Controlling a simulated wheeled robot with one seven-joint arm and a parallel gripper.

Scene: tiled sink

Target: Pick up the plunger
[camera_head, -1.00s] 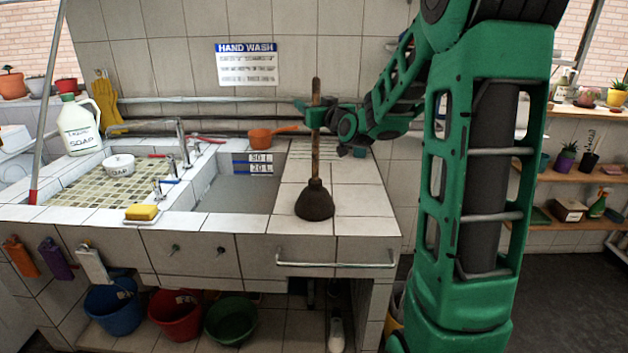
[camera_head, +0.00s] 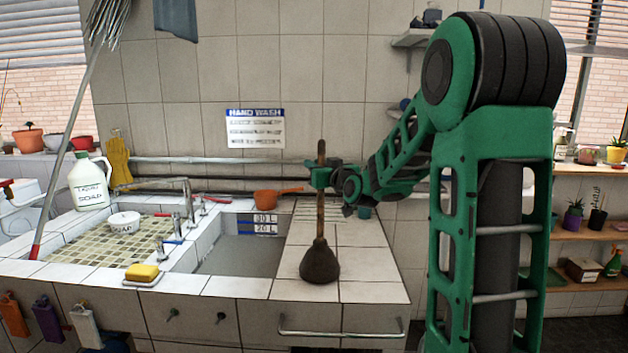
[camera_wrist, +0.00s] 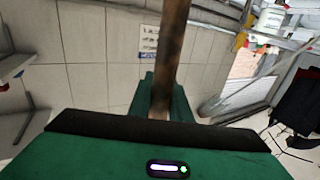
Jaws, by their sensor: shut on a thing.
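The plunger (camera_head: 320,263) has a dark rubber cup and a long brown wooden handle. It stands upright with its cup on or just above the white tiled counter, right of the basin; I cannot tell whether it touches. My green gripper (camera_head: 321,176) is shut around the upper part of the handle, coming from the right. In the wrist view the handle (camera_wrist: 172,50) rises between the gripper's fingers (camera_wrist: 160,105). The cup is out of sight in the wrist view.
A yellow sponge (camera_head: 142,272), a soap jug (camera_head: 90,183) and taps (camera_head: 188,205) are farther left. An orange pot (camera_head: 268,199) sits behind. A metal rail (camera_head: 340,333) runs along the counter's front.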

